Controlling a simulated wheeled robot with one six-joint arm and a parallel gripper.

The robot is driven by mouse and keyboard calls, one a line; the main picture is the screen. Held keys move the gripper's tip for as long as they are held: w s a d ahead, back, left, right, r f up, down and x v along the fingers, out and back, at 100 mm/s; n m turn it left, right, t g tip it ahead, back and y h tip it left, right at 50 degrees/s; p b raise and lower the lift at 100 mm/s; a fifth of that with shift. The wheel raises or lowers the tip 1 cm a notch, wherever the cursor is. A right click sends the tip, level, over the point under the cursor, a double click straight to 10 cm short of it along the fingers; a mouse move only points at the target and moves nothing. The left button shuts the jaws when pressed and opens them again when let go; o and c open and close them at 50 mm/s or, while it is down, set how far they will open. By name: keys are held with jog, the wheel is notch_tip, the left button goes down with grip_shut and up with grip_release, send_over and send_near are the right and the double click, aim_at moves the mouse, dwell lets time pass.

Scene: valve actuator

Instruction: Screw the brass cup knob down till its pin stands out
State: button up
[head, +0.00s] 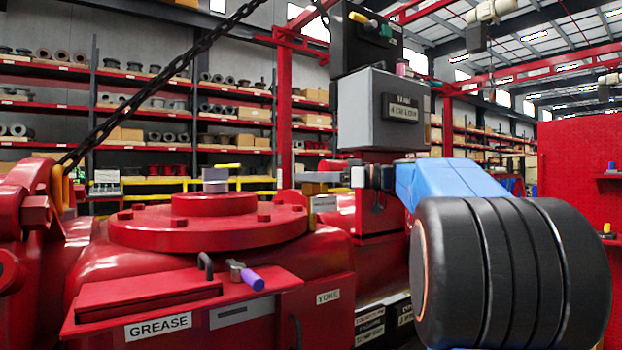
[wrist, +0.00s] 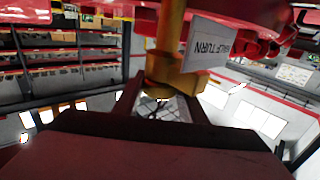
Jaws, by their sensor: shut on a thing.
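My gripper (head: 336,178) reaches in from the right in the head view. Its jaws are shut on the brass cup knob (head: 314,187), which shows only as a small brass patch beside the red flanged housing. In the wrist view the brass knob (wrist: 178,76) is a wide collar on a brass stem, between the dark fingers of my gripper (wrist: 160,97). A white tag (wrist: 222,45), partly legible as "TURN", hangs beside the stem. I cannot make out the pin in either view.
The red housing (head: 205,228) carries a grey capped post (head: 215,178) and a purple-handled lever (head: 252,277). A grey box (head: 383,110) stands just above my gripper. A chain (head: 150,85) runs diagonally at upper left. Shelves line the back.

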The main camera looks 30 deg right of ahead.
jog(key=shift+a+m+t+h, duration=0.1)
jog(key=shift+m+t+h, duration=0.2)
jog(key=m+t+h, duration=0.1)
jog(key=m+h, duration=0.1)
jog(key=shift+r+t+h, duration=0.1)
jog(key=shift+t+h, duration=0.2)
jog(key=shift+t, duration=0.1)
jog(key=m+t+h, duration=0.1)
jog(key=h, duration=0.1)
jog(key=m+h, duration=0.2)
jog(key=shift+a+t+h, duration=0.1)
jog(key=shift+t+h, duration=0.2)
jog(key=shift+t, duration=0.1)
jog(key=shift+m+t+h, duration=0.3)
jog(key=shift+m+h, duration=1.2)
jog(key=shift+h, duration=0.7)
jog(key=shift+w+f+m+h, duration=0.1)
jog(key=shift+f+m+h, duration=0.15)
jog(key=shift+m+h, duration=0.4)
jog(key=shift+f+m+h, duration=0.25)
jog(key=shift+m+h, duration=0.1)
jog(key=shift+h, duration=0.5)
jog(key=shift+d+r+m+h, duration=0.2)
jog(key=shift+r+m+h, duration=0.1)
jog(key=shift+r+h, duration=0.2)
jog(key=o, duration=1.1)
jog(key=shift+c, duration=0.2)
